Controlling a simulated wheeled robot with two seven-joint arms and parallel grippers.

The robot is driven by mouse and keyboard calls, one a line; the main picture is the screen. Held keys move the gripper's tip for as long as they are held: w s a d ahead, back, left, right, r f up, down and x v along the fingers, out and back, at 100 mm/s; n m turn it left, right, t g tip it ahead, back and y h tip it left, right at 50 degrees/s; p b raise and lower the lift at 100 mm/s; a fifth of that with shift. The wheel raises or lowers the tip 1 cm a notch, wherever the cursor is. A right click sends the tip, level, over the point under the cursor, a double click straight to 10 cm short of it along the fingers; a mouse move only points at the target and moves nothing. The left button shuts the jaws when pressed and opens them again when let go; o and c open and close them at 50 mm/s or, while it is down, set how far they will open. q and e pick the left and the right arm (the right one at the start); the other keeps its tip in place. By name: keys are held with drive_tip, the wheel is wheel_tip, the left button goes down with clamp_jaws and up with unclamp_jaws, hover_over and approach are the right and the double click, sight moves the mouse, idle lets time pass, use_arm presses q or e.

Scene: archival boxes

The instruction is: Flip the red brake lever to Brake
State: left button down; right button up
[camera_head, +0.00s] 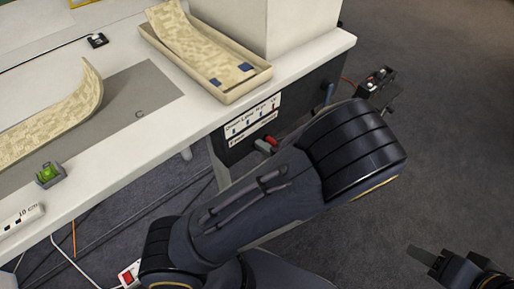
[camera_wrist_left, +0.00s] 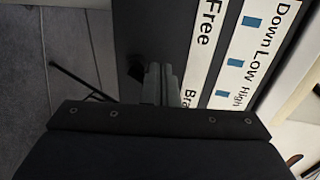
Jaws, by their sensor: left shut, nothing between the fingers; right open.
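The red brake lever (camera_head: 271,141) shows as a small red piece below the white label panel (camera_head: 254,117), near its right-hand "Brake" end. My left gripper (camera_head: 262,147) shows only as small grey tips beside the lever; my arm hides the rest. In the left wrist view the left gripper (camera_wrist_left: 160,72) is shut and empty, its tips beside the panel between "Free" (camera_wrist_left: 208,22) and the partly covered "Brake" word (camera_wrist_left: 190,98). The lever is hidden there, so contact cannot be told. My right gripper (camera_head: 443,262) is open at the lower right, away from the table.
The white table (camera_head: 110,165) carries a tan tray (camera_head: 255,80), a grey mat (camera_head: 140,95), a green-topped item (camera_head: 47,174) and a large pale box (camera_head: 235,20). A dark device (camera_head: 378,85) stands off the table's right end. Open carpet lies right.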

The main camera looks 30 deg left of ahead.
use_arm(q)
drive_tip(key=s+d, duration=0.4)
drive_tip(key=d, duration=0.1)
drive_tip(key=shift+s+d, duration=0.25)
drive_tip(key=shift+d, duration=0.1)
idle(0.7)
drive_tip(key=s+a+r+n+g+h, duration=0.25)
drive_tip(key=s+h, duration=0.25)
drive_tip(key=h, duration=0.3)
drive_tip(key=s+a+r+n+g+h, duration=0.2)
drive_tip(key=s+a+r+g+h, duration=0.15)
drive_tip(key=s+h, duration=0.35)
wheel_tip(320, 180, up, 35)
drive_tip(key=n+t+h+p, duration=0.1)
drive_tip(key=t+h+p, duration=0.2)
drive_tip(key=p, duration=2.6)
drive_tip(key=t, duration=0.2)
drive_tip(key=shift+a+t+p, duration=0.3)
drive_tip(key=shift+a, duration=0.1)
drive_tip(key=shift+f+n, duration=0.1)
drive_tip(key=shift+n, duration=0.15)
